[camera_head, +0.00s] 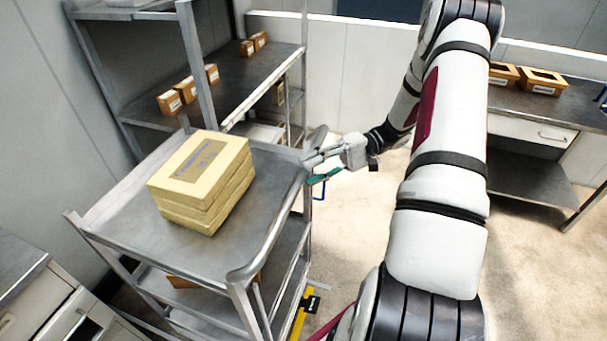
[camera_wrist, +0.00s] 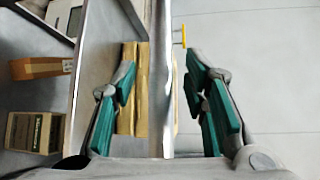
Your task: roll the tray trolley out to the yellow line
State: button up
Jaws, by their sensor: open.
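The grey metal tray trolley (camera_head: 120,225) stands at the left in the head view, with a stack of cardboard trays (camera_head: 203,180) on its top shelf. My gripper (camera_head: 314,168) is at the trolley's far right corner. In the wrist view my gripper (camera_wrist: 160,95) is open, with a green-padded finger on each side of a metal rail (camera_wrist: 159,60) of the trolley. I cannot tell whether either finger touches it. A yellow strip (camera_head: 300,316), perhaps the line, shows partly on the floor by the trolley's near right leg. A small yellow piece (camera_wrist: 183,36) shows in the wrist view.
A metal shelf rack (camera_head: 150,97) with small brown boxes stands behind the trolley. A drawer cabinet (camera_head: 45,295) is close at the near left. A workbench (camera_head: 530,110) with boxes stands at the far right. The beige floor (camera_head: 545,270) right of my arm is clear.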

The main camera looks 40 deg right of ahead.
jog(key=v, duration=0.8)
jog(key=shift+d, duration=0.3)
jog(key=shift+s, duration=0.1)
jog(key=a+r+n+g+h, duration=0.2)
jog(key=a+r+g+h, duration=0.3)
jog(key=a+r+h, duration=0.65)
jog(key=s+a+r+t+h, duration=0.2)
jog(key=s+a+r+t, duration=0.2)
jog(key=a, duration=0.3)
jog(key=s+a+r+n+t+h+b, duration=0.1)
jog(key=s+a+r+t+h, duration=0.1)
jog(key=s+a, duration=0.5)
jog(key=shift+s+r+n+t+h+b, duration=0.25)
jog(key=shift+r+n+t+h+b, duration=0.1)
jog(key=shift+r+t, duration=0.7)
jog(key=shift+r, duration=0.15)
